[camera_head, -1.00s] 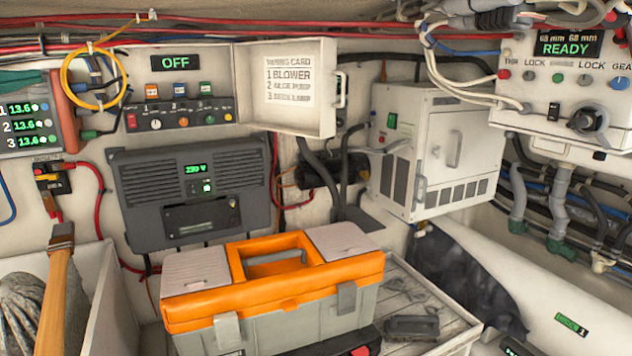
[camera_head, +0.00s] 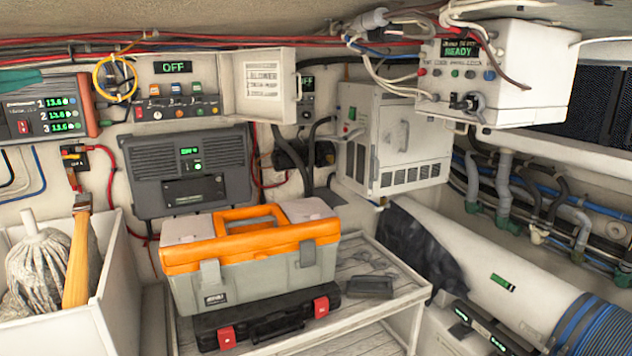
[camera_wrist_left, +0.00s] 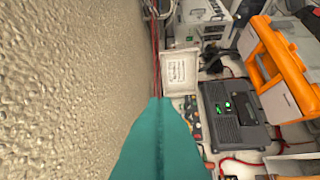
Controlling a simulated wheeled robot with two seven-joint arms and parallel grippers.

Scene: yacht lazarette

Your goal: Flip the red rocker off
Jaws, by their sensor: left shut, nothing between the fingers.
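A grey switch panel (camera_head: 178,107) on the back wall carries coloured switches, with a small red rocker (camera_head: 139,113) at its left end; its position is too small to read. A display reading OFF (camera_head: 173,67) sits above. Another red rocker (camera_head: 23,127) is on the meter unit (camera_head: 62,115) at the left, which shows three readings. My left gripper (camera_head: 36,76) shows as a teal tip at the upper left edge, above the meter unit. In the left wrist view it (camera_wrist_left: 160,101) is shut and empty, partly covering the switch panel (camera_wrist_left: 192,115). My right gripper is not in view.
An open white door with a printed card (camera_head: 264,84) stands right of the panel, a second OFF display (camera_head: 307,82) beyond it. A yellow cable loop (camera_head: 116,79) hangs left.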

